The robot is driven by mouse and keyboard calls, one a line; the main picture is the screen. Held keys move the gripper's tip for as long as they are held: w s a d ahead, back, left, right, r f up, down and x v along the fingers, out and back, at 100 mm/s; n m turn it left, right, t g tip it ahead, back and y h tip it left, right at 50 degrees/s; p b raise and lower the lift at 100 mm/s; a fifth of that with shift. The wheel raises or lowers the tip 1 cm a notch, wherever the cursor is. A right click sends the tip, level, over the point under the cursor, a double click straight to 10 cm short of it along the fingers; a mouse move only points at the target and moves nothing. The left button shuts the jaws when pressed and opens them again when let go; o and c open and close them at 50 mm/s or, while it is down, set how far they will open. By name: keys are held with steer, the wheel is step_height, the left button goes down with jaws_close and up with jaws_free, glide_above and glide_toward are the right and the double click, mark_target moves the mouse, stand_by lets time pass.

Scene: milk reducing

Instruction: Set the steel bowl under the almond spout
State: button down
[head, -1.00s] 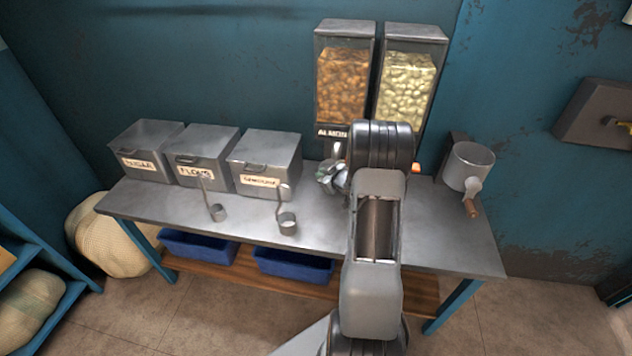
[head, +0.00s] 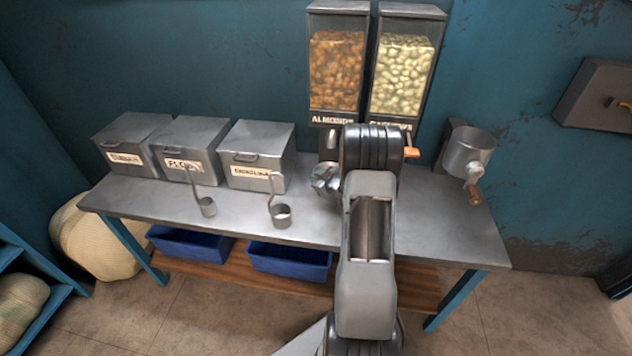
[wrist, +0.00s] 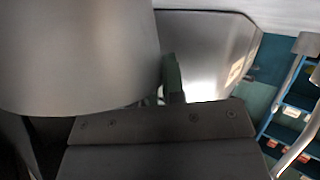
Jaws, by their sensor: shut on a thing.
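The almond dispenser (head: 336,72) is a clear-fronted hopper of brown nuts at the back of the table. Its spout area (head: 328,142), below the label, is partly hidden by my arm. My gripper (head: 324,180) is just in front of and below that area, over the table. In the wrist view a large, smooth grey curved surface, seemingly the steel bowl (wrist: 75,55), fills the upper left beside a greenish finger. My gripper is shut on it. In the head view the bowl is mostly hidden, so its exact place under the spout cannot be told.
A cashew dispenser (head: 402,75) stands right of the almonds. A grinder with a crank (head: 467,155) is at the table's right. Labelled steel bins, including the semolina bin (head: 258,158), and two scoops are left. The table front (head: 240,218) is mostly clear.

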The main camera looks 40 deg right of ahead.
steer(key=shift+f, duration=0.1)
steer(key=c, duration=1.2)
jaws_free()
